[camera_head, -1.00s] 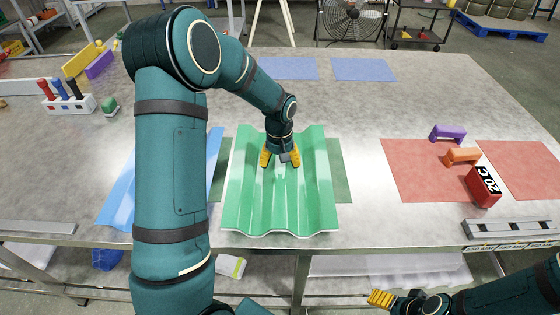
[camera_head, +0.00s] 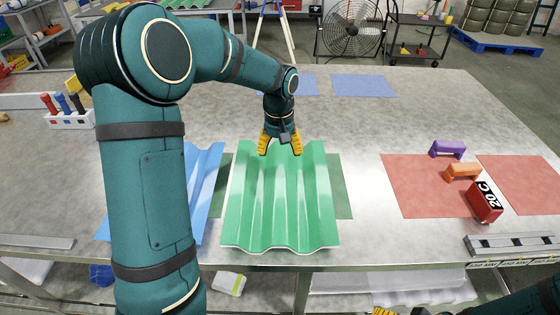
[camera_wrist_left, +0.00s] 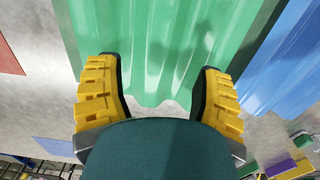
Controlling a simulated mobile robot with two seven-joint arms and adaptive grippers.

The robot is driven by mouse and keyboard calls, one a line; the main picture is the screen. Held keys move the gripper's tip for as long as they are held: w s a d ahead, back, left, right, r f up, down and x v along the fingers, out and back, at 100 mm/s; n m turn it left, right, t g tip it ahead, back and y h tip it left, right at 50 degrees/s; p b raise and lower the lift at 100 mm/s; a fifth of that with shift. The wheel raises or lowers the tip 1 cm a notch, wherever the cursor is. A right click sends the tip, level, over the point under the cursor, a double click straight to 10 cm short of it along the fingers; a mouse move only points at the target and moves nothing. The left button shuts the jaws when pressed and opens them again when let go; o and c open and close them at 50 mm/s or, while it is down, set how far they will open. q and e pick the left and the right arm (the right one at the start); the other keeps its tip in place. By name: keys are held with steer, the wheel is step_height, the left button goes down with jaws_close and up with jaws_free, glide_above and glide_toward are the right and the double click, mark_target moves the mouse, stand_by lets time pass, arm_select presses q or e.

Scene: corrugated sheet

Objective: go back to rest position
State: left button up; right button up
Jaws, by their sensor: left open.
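A green corrugated sheet (camera_head: 282,205) lies on the metal table in front of me. My left gripper (camera_head: 280,150) is open and empty over the far edge of the green sheet, and the head view does not show clearly how high it is. In the left wrist view the two yellow fingers of my left gripper (camera_wrist_left: 160,75) are spread apart, with the green sheet (camera_wrist_left: 158,40) beyond them and nothing held. My right gripper (camera_head: 384,312) shows only as a yellow sliver at the bottom edge, so its jaws are hidden.
A blue corrugated sheet (camera_head: 205,175) lies left of the green one, partly behind my left arm. At right are a red block (camera_head: 484,203), an orange piece (camera_head: 462,171), a purple piece (camera_head: 447,148) and a metal bar (camera_head: 510,243).

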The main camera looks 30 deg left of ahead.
arm_select(q)
steer(key=shift+r, duration=0.55)
